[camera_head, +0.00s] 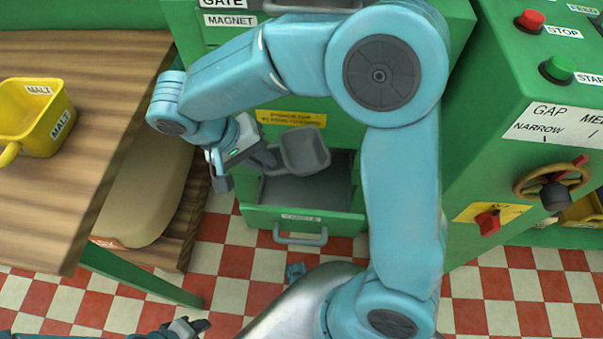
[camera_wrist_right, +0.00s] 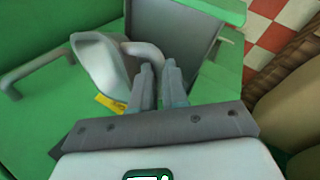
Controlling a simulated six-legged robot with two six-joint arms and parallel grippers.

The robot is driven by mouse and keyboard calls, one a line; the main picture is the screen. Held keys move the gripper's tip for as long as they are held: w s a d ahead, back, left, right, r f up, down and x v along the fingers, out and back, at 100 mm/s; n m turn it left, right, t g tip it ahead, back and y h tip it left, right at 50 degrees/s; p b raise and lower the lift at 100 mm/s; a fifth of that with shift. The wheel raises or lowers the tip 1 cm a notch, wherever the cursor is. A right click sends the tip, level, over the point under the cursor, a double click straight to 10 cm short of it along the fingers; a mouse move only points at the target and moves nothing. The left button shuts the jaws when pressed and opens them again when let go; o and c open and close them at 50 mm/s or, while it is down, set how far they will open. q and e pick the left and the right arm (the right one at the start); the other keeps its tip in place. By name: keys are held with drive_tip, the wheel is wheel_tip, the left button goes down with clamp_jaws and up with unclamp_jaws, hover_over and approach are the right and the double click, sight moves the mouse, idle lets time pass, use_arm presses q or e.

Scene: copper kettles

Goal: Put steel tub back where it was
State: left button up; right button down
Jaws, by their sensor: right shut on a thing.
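The steel tub (camera_head: 305,150) is a small grey scoop-like tub with a handle, held above the open drawer (camera_head: 300,220) of the green machine. My right gripper (camera_head: 268,158) is shut on the tub's handle. In the right wrist view the tub (camera_wrist_right: 93,62) shows to the left of the fingertips (camera_wrist_right: 158,72), with its curved handle (camera_wrist_right: 148,52) at them. The drawer (camera_wrist_right: 170,35) lies beyond the tub there, and the part of its floor that shows is bare. My left gripper (camera_head: 190,327) is low at the bottom edge, partly cut off; its jaws are unclear.
A wooden table (camera_head: 110,110) with a yellow MALT tub (camera_head: 45,115) stands at the left. A tan sack (camera_head: 150,195) lies beside it. The green machine's panel (camera_head: 560,100) with buttons and a handwheel (camera_head: 552,180) is at the right. Checkered floor (camera_head: 230,265) is open in front.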

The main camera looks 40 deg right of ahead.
drive_tip(key=shift+f, duration=0.45)
drive_tip(key=f+b, duration=0.1)
drive_tip(key=f, duration=0.3)
drive_tip(key=f+b, duration=0.2)
drive_tip(key=f, duration=0.2)
drive_tip(key=f+b, duration=0.1)
drive_tip(key=f, duration=0.3)
drive_tip(key=shift+s+f+b, duration=0.35)
drive_tip(key=w+d, duration=0.2)
drive_tip(key=shift+w+d+f, duration=0.15)
drive_tip(key=shift+w+d, duration=0.05)
drive_tip(key=shift+d, duration=0.2)
drive_tip(key=shift+w+d, duration=0.15)
drive_tip(key=shift+w, duration=0.05)
drive_tip(key=w+d+b, duration=0.1)
drive_tip(key=w+d, duration=0.1)
drive_tip(key=d, duration=0.1)
drive_tip(key=shift+w+d, duration=0.1)
drive_tip(key=shift+w, duration=0.25)
drive_tip(key=shift+f+b, duration=0.45)
drive_tip(key=shift+f, duration=0.1)
